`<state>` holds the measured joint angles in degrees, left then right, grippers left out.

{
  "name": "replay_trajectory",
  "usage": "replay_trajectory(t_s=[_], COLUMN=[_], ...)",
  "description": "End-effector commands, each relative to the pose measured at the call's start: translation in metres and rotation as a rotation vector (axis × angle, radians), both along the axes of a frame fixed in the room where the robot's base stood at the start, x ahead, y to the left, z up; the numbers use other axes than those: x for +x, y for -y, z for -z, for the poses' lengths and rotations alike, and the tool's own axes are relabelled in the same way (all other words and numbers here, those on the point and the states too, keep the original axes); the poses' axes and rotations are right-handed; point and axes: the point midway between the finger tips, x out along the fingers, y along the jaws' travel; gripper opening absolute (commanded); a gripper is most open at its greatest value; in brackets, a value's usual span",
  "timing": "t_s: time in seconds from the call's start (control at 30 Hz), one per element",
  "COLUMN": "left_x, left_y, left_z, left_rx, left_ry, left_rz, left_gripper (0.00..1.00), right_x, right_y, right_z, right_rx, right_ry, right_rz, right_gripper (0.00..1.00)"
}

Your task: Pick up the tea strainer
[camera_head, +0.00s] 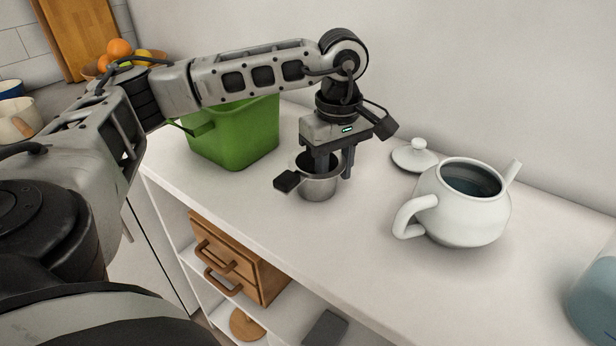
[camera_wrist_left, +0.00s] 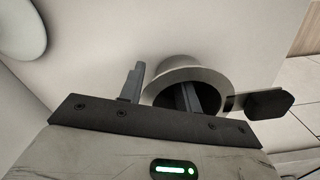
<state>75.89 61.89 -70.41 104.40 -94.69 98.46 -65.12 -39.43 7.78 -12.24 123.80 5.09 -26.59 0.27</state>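The tea strainer (camera_head: 318,188) is a small metal cup with a black handle, standing upright on the white counter. It also shows in the left wrist view (camera_wrist_left: 205,75), its black handle to the right. My left gripper (camera_head: 335,170) points down at it from above. Its fingers are apart, and in the left wrist view (camera_wrist_left: 160,90) one finger is inside the cup and the other is outside, beyond the rim. A gap shows between the outer finger and the wall. The fingertips are partly hidden. My right gripper is in neither view.
A green bin (camera_head: 240,135) stands behind and left of the strainer. A white teapot (camera_head: 455,215) without its lid is to the right, and the lid (camera_head: 414,155) lies behind it. A bluish container (camera_head: 598,300) is at the right edge. The wooden drawers (camera_head: 235,260) sit below the counter.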

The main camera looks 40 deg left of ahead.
Motion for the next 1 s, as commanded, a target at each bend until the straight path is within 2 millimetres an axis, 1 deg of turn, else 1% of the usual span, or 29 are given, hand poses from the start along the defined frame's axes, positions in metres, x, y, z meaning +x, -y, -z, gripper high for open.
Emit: replay_trajectory(t_s=[0.03,0.07,0.1,0.13,0.53,0.67,0.77,0.87,0.9,1.0], left_x=[0.000,0.000,0.000,0.000,0.000,0.000,0.000,0.001,0.001,-0.006], left_y=[0.000,0.000,0.000,0.000,0.000,0.000,0.000,0.000,0.000,0.012], left_z=[0.000,0.000,0.000,0.000,0.000,-0.003,-0.010,-0.022,-0.029,-0.047], left_rx=[0.000,0.000,0.000,0.000,0.000,0.000,0.001,0.000,0.000,-0.001], left_ry=[0.000,0.000,0.000,0.000,-0.001,0.000,0.000,0.003,0.004,0.004], left_rz=[0.000,0.000,0.000,0.000,-0.001,0.000,0.000,0.000,0.000,0.005], left_gripper=[0.28,0.19,0.08,0.00,0.00,0.00,0.00,0.00,0.00,0.00], right_x=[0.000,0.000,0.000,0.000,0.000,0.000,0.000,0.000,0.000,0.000], right_y=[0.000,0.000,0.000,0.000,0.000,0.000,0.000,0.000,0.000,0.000], right_z=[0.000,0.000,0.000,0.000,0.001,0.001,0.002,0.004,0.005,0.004], right_rx=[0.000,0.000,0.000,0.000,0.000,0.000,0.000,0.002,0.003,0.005], right_ry=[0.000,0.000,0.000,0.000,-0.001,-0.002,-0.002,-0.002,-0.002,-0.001], right_rz=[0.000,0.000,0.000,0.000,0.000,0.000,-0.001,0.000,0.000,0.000], right_gripper=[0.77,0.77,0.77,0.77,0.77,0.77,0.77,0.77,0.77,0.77])
